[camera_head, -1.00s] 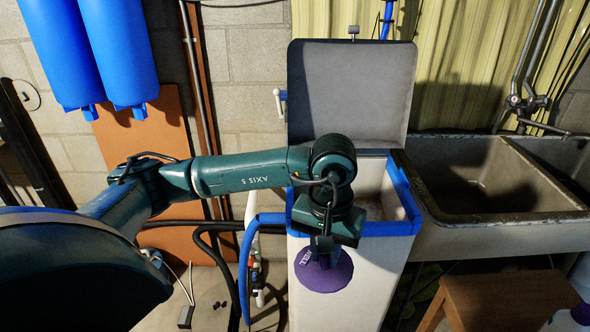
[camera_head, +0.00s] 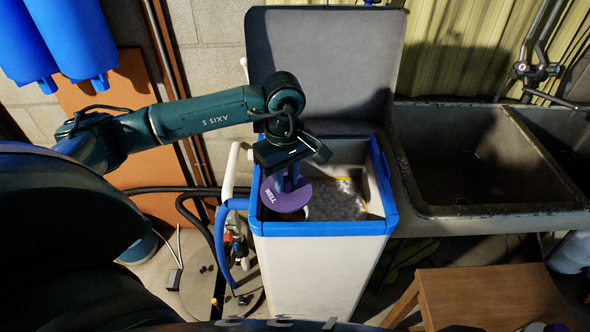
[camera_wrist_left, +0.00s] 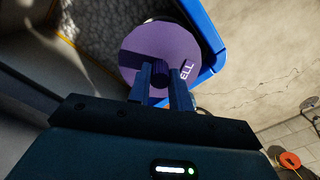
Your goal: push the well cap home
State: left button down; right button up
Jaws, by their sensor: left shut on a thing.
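The purple well cap (camera_head: 268,198), a round disc with white lettering, is inside the opening of the white softener tank (camera_head: 315,275), near its front left corner. My left gripper (camera_head: 288,183) is shut on the cap's central knob from above. The wrist view also shows the cap (camera_wrist_left: 145,40) with its knob between the fingers (camera_wrist_left: 161,80). My right gripper is not in view.
The tank's blue rim (camera_head: 320,229) surrounds the opening, with whitish salt (camera_head: 340,200) inside. The raised grey lid (camera_head: 330,60) stands behind. A stone sink (camera_head: 480,212) is at right, a wooden stool (camera_head: 490,300) at front right. Hoses and pipes run along the left.

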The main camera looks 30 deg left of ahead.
pick_arm(q)
jog(key=shift+s+f, duration=0.1)
jog(key=shift+s, duration=0.25)
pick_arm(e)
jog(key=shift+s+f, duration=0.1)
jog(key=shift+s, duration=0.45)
